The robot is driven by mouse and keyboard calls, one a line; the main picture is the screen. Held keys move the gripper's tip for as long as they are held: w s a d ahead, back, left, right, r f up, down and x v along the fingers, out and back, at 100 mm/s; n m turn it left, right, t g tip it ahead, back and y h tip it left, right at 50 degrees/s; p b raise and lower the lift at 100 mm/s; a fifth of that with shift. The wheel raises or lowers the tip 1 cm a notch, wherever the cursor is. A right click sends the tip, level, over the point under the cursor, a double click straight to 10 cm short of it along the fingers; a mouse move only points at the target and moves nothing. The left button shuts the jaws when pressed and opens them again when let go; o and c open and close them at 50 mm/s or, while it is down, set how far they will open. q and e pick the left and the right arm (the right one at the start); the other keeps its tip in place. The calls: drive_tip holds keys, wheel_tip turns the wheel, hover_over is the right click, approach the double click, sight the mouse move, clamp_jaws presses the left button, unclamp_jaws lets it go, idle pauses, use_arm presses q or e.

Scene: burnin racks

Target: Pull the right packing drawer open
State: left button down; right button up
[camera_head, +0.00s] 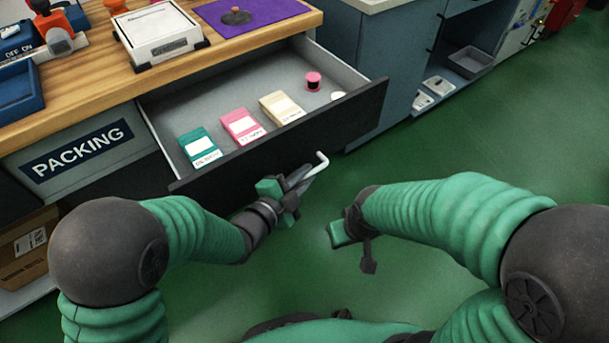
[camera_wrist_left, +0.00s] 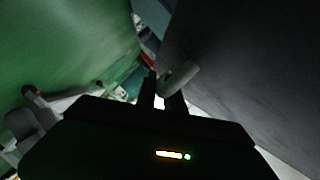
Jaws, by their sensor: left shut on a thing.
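The right packing drawer (camera_head: 163,110) is pulled out from under the wooden bench, its dark front (camera_head: 345,122) standing well away from the cabinet. Inside lie a green packet, a pink packet, a cream packet and a pink spool. My left gripper (camera_head: 300,178) is shut on the pale bar handle (camera_head: 316,168) on the drawer's front. In the left wrist view the handle (camera_wrist_left: 178,76) shows at the fingers, beside the dark drawer front (camera_wrist_left: 245,70). My right gripper (camera_head: 358,248) hangs in free space right of the drawer; its finger gap is not clear.
The wooden bench (camera_head: 95,85) carries a white device (camera_head: 160,35), a purple mat (camera_head: 285,8) and a blue tray (camera_head: 20,95). A cardboard box (camera_head: 25,250) sits low at the left. A blue-grey cabinet (camera_head: 395,60) stands at the right. The green floor (camera_head: 500,140) is clear.

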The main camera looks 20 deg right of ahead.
use_arm(q)
drive_tip(key=shift+d, duration=0.15)
drive_tip(key=c, duration=1.7)
unclamp_jaws()
drive_tip(key=p+v, duration=1.6)
drive_tip(key=shift+s+a+f, duration=0.15)
drive_tip(key=shift+s+a, duration=0.05)
drive_tip(key=shift+a, duration=0.1)
